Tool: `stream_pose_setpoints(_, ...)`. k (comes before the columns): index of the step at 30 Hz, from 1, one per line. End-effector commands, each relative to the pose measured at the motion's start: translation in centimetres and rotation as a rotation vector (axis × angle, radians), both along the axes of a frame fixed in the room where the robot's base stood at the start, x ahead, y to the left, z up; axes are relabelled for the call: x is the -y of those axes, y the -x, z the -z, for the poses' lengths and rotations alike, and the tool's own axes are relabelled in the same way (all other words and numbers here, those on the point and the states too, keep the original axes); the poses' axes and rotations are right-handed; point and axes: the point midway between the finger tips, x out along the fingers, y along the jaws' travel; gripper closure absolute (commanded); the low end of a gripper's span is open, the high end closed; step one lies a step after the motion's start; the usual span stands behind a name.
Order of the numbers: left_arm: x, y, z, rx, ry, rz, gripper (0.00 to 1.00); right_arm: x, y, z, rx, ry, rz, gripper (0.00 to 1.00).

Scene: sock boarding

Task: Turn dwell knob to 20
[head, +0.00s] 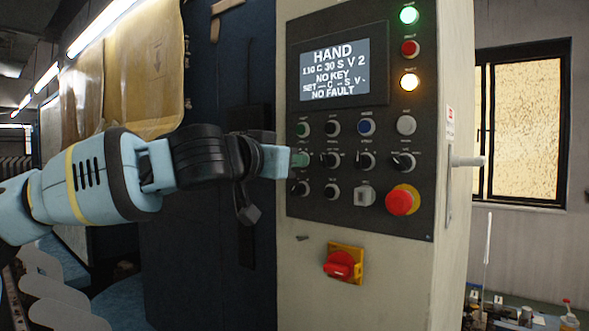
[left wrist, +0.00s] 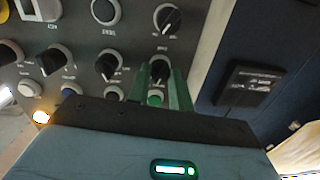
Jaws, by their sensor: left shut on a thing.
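The control panel (head: 345,222) faces me on a beige cabinet. Its screen (head: 335,71) reads HAND, 110 C 30 S V 2, NO KEY and NO FAULT. My left gripper (head: 298,160) is at the leftmost knob of the upper knob row. In the left wrist view, where the panel appears upside down, its green fingers (left wrist: 161,88) are shut around that black knob (left wrist: 160,68). The fingers partly hide the knob, and its label is too small to read, so I cannot tell whether it is the dwell knob. My right gripper is out of view.
Other knobs (head: 330,160) stand close to the right of the gripped one, with more below. A red emergency stop (head: 403,200) sticks out at lower right. A red rotary switch (head: 341,265) sits below the panel. A handle (head: 466,161) projects from the cabinet's right side.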

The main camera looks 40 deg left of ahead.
Motion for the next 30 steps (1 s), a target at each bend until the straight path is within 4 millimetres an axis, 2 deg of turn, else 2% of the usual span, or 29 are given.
stream_pose_setpoints(15, -0.1, -0.1, 0.2, 0.047, 0.461, -0.002, 1.00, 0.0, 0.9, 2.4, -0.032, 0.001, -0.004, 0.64)
stream_pose_setpoints(24, -0.1, -0.1, 0.1, 0.066, 0.627, -0.002, 1.00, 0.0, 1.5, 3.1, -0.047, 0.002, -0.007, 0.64)
stream_pose_setpoints(30, -0.1, 0.0, 0.1, 0.073, 0.676, -0.001, 1.00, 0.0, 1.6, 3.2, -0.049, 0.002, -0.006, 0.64)
